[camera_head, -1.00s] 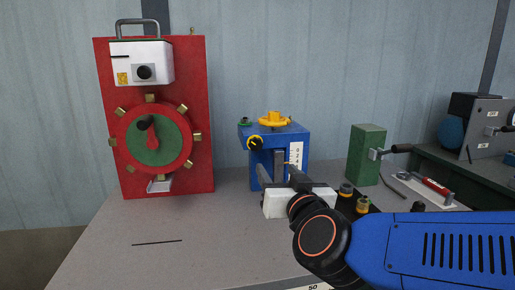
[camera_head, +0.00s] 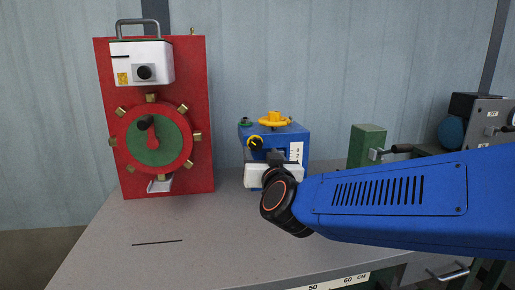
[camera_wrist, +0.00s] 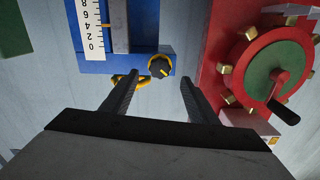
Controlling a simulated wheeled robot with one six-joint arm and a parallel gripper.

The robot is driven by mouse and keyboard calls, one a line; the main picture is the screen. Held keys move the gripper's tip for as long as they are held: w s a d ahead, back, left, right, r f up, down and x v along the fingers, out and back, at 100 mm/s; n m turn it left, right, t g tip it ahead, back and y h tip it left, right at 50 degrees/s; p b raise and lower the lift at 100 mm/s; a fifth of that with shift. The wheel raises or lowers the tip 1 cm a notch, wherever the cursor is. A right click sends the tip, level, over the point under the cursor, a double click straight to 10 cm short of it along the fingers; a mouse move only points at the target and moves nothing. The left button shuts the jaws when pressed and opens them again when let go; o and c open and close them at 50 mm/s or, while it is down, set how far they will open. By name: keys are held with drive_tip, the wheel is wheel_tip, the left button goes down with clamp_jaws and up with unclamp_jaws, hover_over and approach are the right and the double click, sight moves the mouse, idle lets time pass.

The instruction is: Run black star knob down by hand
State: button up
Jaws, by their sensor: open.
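The black knob (camera_head: 255,142) with yellow on it sits on the front of the blue press (camera_head: 296,133), at its upper left. In the wrist view the knob (camera_wrist: 161,67) shows near the middle, just beyond the fingertips, with a yellow mark on its face. My gripper (camera_wrist: 158,80) is open, its two dark fingers to either side of the line to the knob, with nothing between them. In the head view my gripper (camera_head: 276,157) is in front of the press, slightly right of and below the knob. Whether a finger touches the press is unclear.
A yellow handwheel (camera_head: 273,120) and a small green cap (camera_head: 244,124) are on top of the press. A green block (camera_head: 367,143) stands right. The front-left table is clear.

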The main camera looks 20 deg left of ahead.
sight(257, 145)
drive_tip(key=shift+x, duration=3.05)
drive_tip(key=shift+c, duration=0.6)
drive_tip(key=c, duration=0.9)
